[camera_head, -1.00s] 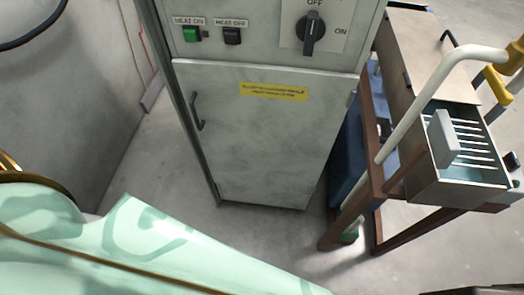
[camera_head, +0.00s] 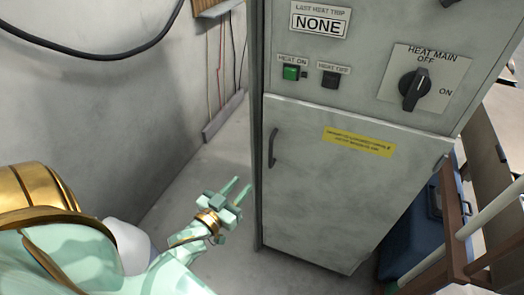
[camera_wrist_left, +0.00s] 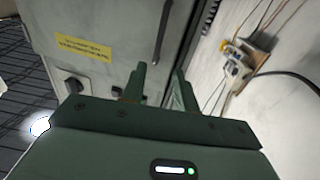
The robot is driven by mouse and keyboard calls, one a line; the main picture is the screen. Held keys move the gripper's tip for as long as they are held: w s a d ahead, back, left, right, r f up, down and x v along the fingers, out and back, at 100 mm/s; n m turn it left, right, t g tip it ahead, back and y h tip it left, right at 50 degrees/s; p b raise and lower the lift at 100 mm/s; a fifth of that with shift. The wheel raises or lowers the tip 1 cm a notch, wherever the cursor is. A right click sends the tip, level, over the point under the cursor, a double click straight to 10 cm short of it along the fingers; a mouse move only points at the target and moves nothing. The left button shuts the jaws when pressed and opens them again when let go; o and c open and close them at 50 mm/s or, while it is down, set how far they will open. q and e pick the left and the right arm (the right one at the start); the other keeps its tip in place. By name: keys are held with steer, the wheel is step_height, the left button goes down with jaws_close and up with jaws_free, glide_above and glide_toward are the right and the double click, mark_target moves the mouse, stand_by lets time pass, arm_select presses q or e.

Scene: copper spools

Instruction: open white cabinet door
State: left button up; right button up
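The white cabinet door (camera_head: 335,200) is shut, on the lower part of the tall grey-white cabinet. Its dark vertical handle (camera_head: 272,148) is near the door's left edge. My left gripper (camera_head: 243,184) is open and empty, left of the door and lower than the handle in the head view, apart from it. In the left wrist view, which sees the cabinet turned over, the left gripper's two fingers (camera_wrist_left: 159,72) stand apart. The handle (camera_wrist_left: 163,30) shows beyond them, roughly in line with the gap. My right gripper is not in view.
A control panel with a green button (camera_head: 291,73) and a black rotary knob (camera_head: 414,90) is above the door. A yellow label (camera_head: 358,142) is on the door. A blue case (camera_head: 420,230) and a brown-framed table are at right. Floor left of the cabinet is clear.

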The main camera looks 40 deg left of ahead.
mark_target(270, 164)
arm_select(q)
steer(key=w+b, duration=0.1)
steer(key=w, duration=0.9)
steer(key=w+b, duration=0.1)
steer(key=w, duration=0.4)
steer(key=shift+w+a+f+b, duration=0.15)
steer(key=shift+w+a+b, duration=0.05)
steer(key=shift+a+b, duration=0.1)
steer(key=shift+w, duration=0.35)
jaws_close()
